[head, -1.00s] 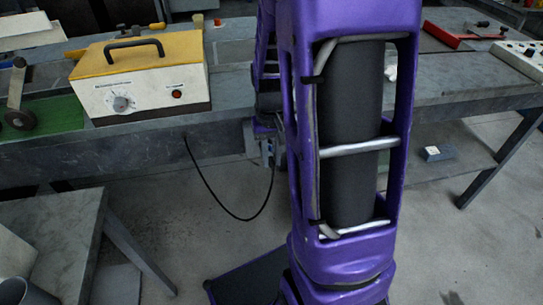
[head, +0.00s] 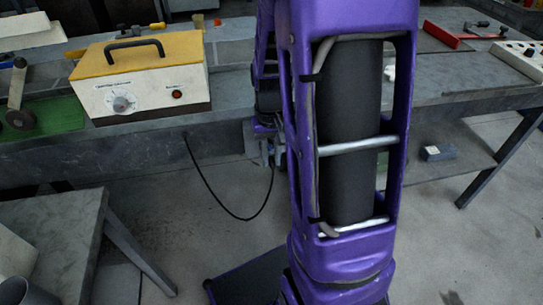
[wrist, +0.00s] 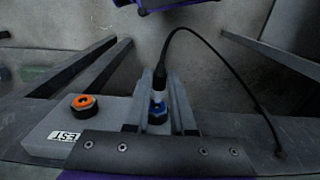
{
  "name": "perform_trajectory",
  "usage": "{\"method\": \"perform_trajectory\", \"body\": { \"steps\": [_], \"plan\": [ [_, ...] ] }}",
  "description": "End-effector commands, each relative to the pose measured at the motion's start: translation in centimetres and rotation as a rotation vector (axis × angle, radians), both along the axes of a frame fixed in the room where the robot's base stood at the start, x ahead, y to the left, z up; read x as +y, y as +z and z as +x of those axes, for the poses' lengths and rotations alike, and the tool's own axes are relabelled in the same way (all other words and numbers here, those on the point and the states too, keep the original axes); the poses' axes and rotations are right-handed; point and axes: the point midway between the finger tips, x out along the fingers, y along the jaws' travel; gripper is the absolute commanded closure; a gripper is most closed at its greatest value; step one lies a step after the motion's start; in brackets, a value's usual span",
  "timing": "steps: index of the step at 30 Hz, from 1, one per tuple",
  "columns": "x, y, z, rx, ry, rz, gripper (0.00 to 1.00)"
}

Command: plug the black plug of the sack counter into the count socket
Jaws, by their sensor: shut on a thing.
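My gripper (wrist: 160,78) is shut on the black plug (wrist: 159,72) in the wrist view, with a finger on each side. Its pale front end points at a blue socket (wrist: 157,115) on a grey box (wrist: 112,112). The plug overlaps the blue socket in this view; I cannot tell whether it is seated or just above it. The blue socket's label is hidden. An orange socket (wrist: 83,102) beside it is marked TEST. The plug's black cable (wrist: 225,55) arcs to the right. In the head view, my gripper (head: 272,152) is mostly hidden behind my arm at the bench's front edge.
A cream box with a yellow lid (head: 140,85) stands on the grey bench (head: 235,95). The cable (head: 222,207) hangs in a loop below the bench's front. A red tool (head: 440,38) and a white strip (head: 520,58) lie at the right. Open floor lies in front.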

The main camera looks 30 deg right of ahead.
Motion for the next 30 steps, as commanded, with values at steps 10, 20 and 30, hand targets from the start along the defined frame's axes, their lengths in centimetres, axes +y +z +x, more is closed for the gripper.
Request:
{"method": "perform_trajectory", "body": {
  "steps": [10, 20, 30],
  "plan": [
    [-0.2, 0.0, 0.7, -0.001, 0.000, 0.000, 1.00],
    [-0.4, 0.0, 1.3, 0.000, 0.000, 0.000, 1.00],
    [-0.5, 0.0, 1.8, 0.000, 0.000, 0.000, 1.00]
  ]
}}
